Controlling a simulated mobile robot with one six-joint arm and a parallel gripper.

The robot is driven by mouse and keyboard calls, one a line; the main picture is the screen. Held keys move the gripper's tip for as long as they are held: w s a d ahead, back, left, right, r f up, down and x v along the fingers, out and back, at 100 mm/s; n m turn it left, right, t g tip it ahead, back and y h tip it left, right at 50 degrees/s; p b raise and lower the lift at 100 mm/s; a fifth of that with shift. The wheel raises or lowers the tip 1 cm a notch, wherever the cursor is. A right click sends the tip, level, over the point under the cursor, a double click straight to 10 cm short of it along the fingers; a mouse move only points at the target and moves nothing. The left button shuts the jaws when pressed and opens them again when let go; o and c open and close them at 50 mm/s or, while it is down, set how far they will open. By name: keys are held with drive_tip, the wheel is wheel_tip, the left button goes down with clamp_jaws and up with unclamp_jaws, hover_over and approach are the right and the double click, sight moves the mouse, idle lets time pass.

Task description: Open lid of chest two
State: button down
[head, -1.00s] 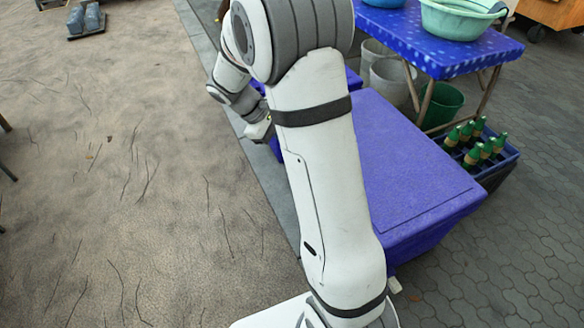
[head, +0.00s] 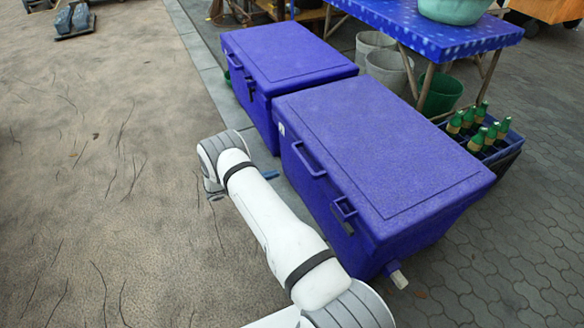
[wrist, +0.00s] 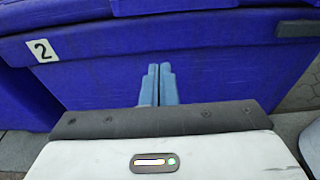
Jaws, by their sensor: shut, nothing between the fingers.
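Chest two (head: 385,150) is the nearer of two blue chests, with its lid shut. Its front has a handle (head: 309,160) and a latch (head: 343,208) near the lid's edge. In the wrist view its front wall (wrist: 100,75) fills most of the picture, with a white "2" label (wrist: 42,50) at upper left and the lid edge (wrist: 170,27) along the top. My gripper (wrist: 158,70) is shut and empty, its two blue fingers together, pointing at this front wall below the lid. In the head view the blue fingertips (head: 271,174) show low beside the chest's front left corner; contact cannot be told.
Another blue chest (head: 285,52), also shut, stands just behind. A blue table (head: 430,32) with a basin (head: 455,10), grey buckets (head: 388,74), a green bucket (head: 440,94) and a crate of green bottles (head: 490,150) are to the right. Open ground lies left.

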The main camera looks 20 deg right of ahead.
drive_tip(key=d+f+b, duration=0.2)
drive_tip(key=d, duration=0.8)
drive_tip(key=shift+w+a+r, duration=0.1)
drive_tip(key=shift+a+r, duration=0.15)
drive_tip(key=shift+r, duration=0.85)
drive_tip(key=shift+w+a+r, duration=0.1)
drive_tip(key=shift+a+r, duration=0.15)
drive_tip(key=shift+r, duration=0.8)
